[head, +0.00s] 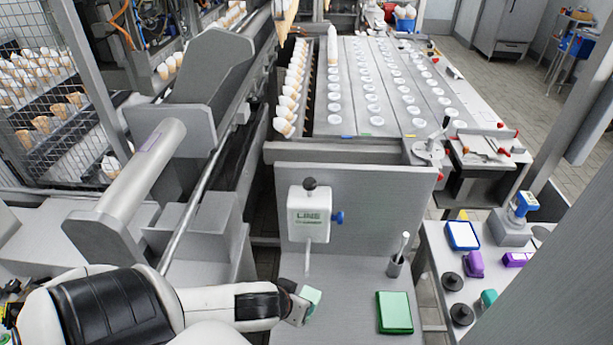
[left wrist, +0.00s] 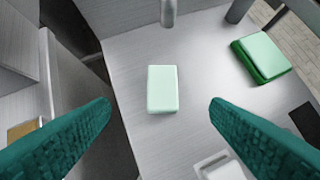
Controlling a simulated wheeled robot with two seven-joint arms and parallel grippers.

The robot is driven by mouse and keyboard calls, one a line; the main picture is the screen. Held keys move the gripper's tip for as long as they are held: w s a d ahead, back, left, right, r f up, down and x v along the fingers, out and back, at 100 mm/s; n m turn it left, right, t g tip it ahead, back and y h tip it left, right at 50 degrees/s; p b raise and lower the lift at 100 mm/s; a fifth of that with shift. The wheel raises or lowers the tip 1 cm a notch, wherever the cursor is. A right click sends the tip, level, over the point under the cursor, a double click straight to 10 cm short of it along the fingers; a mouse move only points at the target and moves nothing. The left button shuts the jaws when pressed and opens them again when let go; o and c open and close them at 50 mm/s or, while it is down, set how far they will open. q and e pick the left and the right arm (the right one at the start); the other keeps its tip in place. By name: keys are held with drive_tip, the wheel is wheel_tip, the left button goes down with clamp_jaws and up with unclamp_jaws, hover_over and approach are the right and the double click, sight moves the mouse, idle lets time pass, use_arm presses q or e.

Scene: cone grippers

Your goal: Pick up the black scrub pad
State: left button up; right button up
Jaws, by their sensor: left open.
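My left gripper (head: 302,302) is over the front of the grey worktop. In the left wrist view its two teal fingers are wide apart, with nothing between them. A pale mint block (left wrist: 162,88) lies on the worktop below and ahead of the fingers; it also shows beside the gripper in the head view (head: 313,295). A flat black patch (left wrist: 309,120) lies at the right edge of the left wrist view, partly cut off; I cannot tell whether it is the black scrub pad. My right gripper is not in view.
A green tray with a pale green pad (head: 395,312) sits on the worktop (head: 345,290) to the right. Behind stand a white dispenser (head: 309,213) and a holder with a brush (head: 395,266). A white object (left wrist: 222,167) is partly visible. A side table holds black round items (head: 452,281).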

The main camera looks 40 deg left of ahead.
use_arm(q)
approach(310, 293)
wheel_tip(310, 293, down, 3)
drive_tip(key=shift+s+d+r+p, duration=0.15)
drive_tip(key=shift+s+p, duration=0.05)
drive_tip(key=shift+p, duration=0.15)
drive_tip(key=shift+w+f, duration=0.15)
drive_tip(key=shift+f, duration=0.1)
drive_tip(key=p+x, duration=0.1)
drive_tip(key=x, duration=0.3)
drive_tip(key=shift+w+f, duration=0.25)
drive_tip(key=shift+f, duration=0.15)
drive_tip(key=shift+s, duration=0.1)
drive_tip(key=shift+c, duration=1.4)
drive_tip(key=c, duration=0.8)
drive_tip(key=shift+c, duration=0.2)
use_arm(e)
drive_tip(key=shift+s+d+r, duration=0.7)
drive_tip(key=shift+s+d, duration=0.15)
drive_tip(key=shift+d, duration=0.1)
use_arm(q)
drive_tip(key=shift+r, duration=0.1)
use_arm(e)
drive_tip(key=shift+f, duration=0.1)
